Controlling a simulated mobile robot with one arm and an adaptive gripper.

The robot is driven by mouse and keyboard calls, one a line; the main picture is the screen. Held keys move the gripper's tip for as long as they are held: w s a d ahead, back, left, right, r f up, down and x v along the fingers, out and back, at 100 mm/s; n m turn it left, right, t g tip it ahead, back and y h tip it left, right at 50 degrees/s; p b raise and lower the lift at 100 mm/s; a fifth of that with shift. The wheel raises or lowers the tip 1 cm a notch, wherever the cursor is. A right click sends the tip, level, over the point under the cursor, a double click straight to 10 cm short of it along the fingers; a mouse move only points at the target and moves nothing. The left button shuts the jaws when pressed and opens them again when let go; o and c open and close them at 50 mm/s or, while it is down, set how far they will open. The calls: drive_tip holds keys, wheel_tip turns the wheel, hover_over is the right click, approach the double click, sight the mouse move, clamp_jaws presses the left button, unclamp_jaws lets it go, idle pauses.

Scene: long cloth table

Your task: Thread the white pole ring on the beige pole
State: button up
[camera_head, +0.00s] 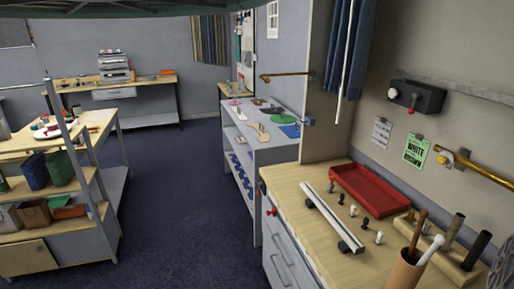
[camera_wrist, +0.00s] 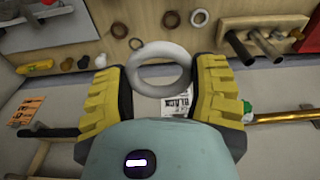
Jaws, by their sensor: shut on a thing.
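My gripper (camera_wrist: 158,85) shows in the wrist view with its two yellow ridged fingers on either side of a white ring (camera_wrist: 158,45). It is shut on this ring, which is held up with its hole open and nothing through it. Several short poles (camera_wrist: 240,47) stick out from a wooden block at the upper right of the wrist view, apart from the ring. I cannot tell which of them is beige. In the head view, poles (camera_head: 453,231) stand on a wooden block at the lower right. My gripper does not show there.
In the head view, a red tray (camera_head: 370,190), a white rail (camera_head: 330,215) and a cup (camera_head: 404,273) crowd the worktop.

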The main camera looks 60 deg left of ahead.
drive_tip(key=s+d+m+p, duration=0.1)
drive_tip(key=s+d+p, duration=0.2)
drive_tip(key=p, duration=0.3)
drive_tip(key=s+d+m+p, duration=0.2)
drive_tip(key=s+p, duration=0.1)
drive_tip(key=p, duration=0.3)
drive_tip(key=s+d+m+p, duration=0.1)
drive_tip(key=s+d+p, duration=0.2)
drive_tip(key=p, duration=0.3)
drive_tip(key=shift+d+f+p, duration=0.3)
drive_tip(key=shift+f, duration=0.05)
drive_tip(key=shift+s+m+p, duration=0.25)
drive_tip(key=shift+m+p, duration=0.05)
drive_tip(key=shift+s+a+f, duration=0.15)
drive_tip(key=shift+s+f, duration=0.1)
drive_tip(key=shift+f+h, duration=0.1)
drive_tip(key=shift+h, duration=0.2)
drive_tip(key=shift+a+f, duration=0.1)
drive_tip(key=shift+f, duration=0.05)
wheel_tip(320, 180, down, 9)
drive_tip(key=b, duration=0.9)
